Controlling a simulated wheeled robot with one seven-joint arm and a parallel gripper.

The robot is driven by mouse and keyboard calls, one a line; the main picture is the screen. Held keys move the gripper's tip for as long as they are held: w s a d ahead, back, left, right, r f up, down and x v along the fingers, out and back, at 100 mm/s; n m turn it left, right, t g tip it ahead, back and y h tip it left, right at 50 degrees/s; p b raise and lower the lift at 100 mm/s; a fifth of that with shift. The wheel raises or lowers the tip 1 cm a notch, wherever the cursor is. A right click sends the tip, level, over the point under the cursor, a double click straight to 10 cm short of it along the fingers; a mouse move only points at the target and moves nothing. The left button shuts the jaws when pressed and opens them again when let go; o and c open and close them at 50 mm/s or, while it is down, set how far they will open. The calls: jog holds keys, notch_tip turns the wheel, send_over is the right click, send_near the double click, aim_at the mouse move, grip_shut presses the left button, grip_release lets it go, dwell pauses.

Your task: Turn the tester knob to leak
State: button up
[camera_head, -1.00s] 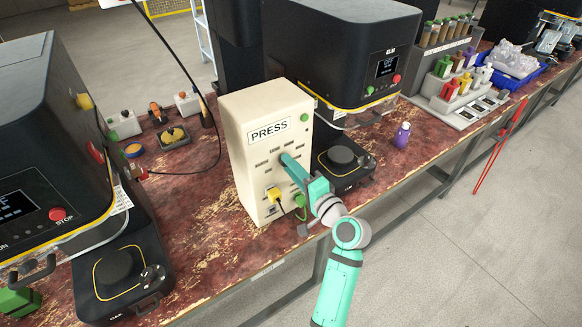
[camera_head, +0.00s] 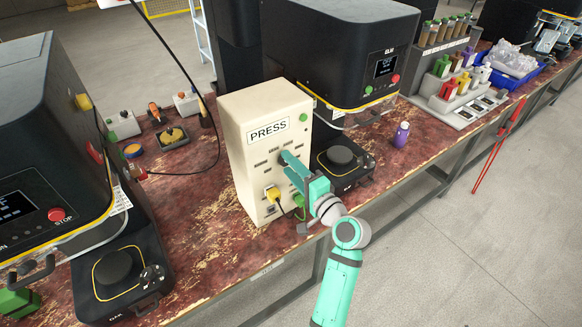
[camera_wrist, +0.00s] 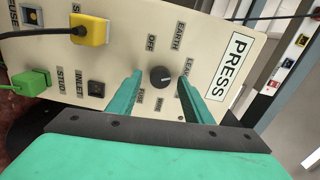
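The tester is a cream box (camera_head: 241,130) marked PRESS, standing on the bench; its labelled panel also shows in the wrist view (camera_wrist: 215,30). Its round black knob (camera_wrist: 161,76) has labels around it, including OFF, EARTH, a partly covered LEAK, FUSE and WIRE. I cannot clearly tell which label the knob points to. My gripper (camera_head: 288,164) is at the panel, and in the wrist view (camera_wrist: 160,84) its two teal fingers are spread on either side of the knob, with visible gaps. The knob is hidden by the fingers in the head view.
A yellow plug (camera_wrist: 89,30) with a black cable and a green plug (camera_wrist: 32,83) sit in the panel beside the knob. A black seamer (camera_head: 345,50) stands behind the tester. A purple bottle (camera_head: 401,135) stands to the right.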

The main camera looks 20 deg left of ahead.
jog(key=v, duration=1)
jog(key=shift+s+d, duration=0.25)
jog(key=shift+d, duration=0.1)
jog(key=s+d+f+m+t+h, duration=0.1)
jog(key=s+d+f+h, duration=0.15)
jog(key=s+f, duration=0.35)
jog(key=s+d+f+t+h, duration=0.15)
jog(key=s+f+h, duration=0.25)
jog(key=f, duration=0.4)
jog(key=s+d+f+m+t+h, duration=0.1)
jog(key=s+d+f+h, duration=0.25)
jog(key=f, duration=0.35)
jog(key=s+d+n+h, duration=0.3)
jog(key=s+h, duration=0.1)
jog(key=s, duration=1)
jog(key=s+r+n, duration=0.5)
jog(key=s+r, duration=0.1)
jog(key=s, duration=0.4)
jog(key=shift+s+a+n+t, duration=0.15)
jog(key=shift+s+n+t, duration=0.15)
jog(key=shift+t, duration=0.15)
